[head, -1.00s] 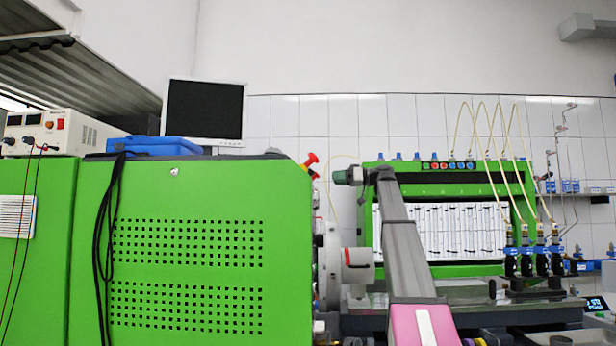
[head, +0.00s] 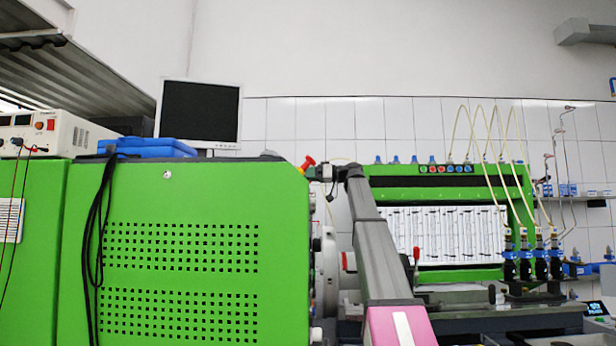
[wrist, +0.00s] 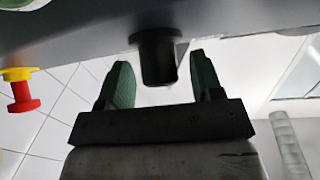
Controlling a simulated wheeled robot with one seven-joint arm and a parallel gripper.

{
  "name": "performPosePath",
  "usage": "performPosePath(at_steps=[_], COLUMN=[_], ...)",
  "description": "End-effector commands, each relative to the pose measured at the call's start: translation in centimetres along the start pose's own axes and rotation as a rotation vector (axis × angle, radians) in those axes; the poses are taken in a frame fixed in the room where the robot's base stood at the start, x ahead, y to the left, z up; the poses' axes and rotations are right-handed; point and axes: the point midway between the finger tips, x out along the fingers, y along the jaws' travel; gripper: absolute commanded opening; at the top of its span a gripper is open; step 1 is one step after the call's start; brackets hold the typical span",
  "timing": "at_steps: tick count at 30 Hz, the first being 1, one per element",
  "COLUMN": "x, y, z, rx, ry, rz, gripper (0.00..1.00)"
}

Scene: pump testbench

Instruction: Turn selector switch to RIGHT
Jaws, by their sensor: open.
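The selector switch appears as a black round knob (wrist: 157,58) sticking out of a dark grey panel in the wrist view. My gripper (wrist: 161,76) is open, with its two green fingers standing on either side of the knob. In the head view my gripper (head: 327,172) is at the right upper edge of the green cabinet (head: 190,190). The knob is hidden there, so its pointing direction cannot be read.
A red and yellow emergency-stop button (wrist: 23,90) sits on the same panel, left of my gripper; it also shows in the head view (head: 307,164). The green test frame (head: 450,194) with hoses stands at right. A red-topped lever (head: 416,257) rises beside my arm.

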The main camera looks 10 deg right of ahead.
Motion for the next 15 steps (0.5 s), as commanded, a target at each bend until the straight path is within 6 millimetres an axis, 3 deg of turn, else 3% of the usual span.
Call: performPosePath(at_steps=[10,12,15], x=[0.36,0.35,0.35], y=[0.00,0.00,-0.01], z=[0.00,0.00,0.00], rx=[0.000,0.000,0.000], ry=[0.000,0.000,0.000], rz=[0.000,0.000,0.000], gripper=[0.60,0.37,0.11])
